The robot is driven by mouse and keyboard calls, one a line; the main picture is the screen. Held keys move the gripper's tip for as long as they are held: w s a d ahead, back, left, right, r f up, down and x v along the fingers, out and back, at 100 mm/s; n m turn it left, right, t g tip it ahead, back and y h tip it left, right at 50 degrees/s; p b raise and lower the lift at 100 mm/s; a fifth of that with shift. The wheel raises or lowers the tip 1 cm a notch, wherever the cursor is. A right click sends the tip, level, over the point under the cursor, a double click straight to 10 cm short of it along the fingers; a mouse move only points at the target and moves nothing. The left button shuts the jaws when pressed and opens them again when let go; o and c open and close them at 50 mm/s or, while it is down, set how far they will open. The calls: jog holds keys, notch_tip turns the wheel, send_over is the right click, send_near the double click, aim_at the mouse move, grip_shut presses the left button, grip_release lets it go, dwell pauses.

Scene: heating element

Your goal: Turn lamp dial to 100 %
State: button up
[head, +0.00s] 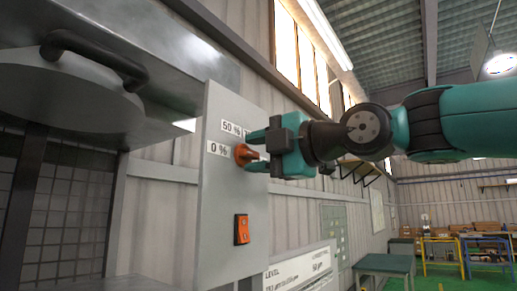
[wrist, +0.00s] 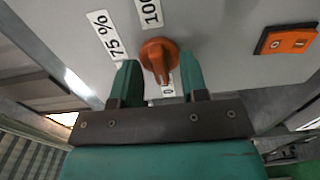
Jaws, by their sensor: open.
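The orange lamp dial (head: 243,155) is on a grey upright panel (head: 222,215). It also shows in the wrist view (wrist: 157,52), with its raised grip running down the picture. Labels reading 50 % (head: 231,127) and 0 % (head: 217,149) are near it in the head view. The wrist view shows 75 % (wrist: 109,36) and a cut-off label starting with 100 (wrist: 150,11). My gripper (head: 257,151) is open at the dial, one finger on each side. I cannot tell whether they touch it. A label between the fingers is partly hidden.
An orange rocker switch (head: 241,229) sits below the dial on the panel. A grey machine with a black handle (head: 95,55) stands at the left. A sign (head: 300,270) is at the bottom. Tables (head: 390,265) stand farther back at the right.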

grip_shut()
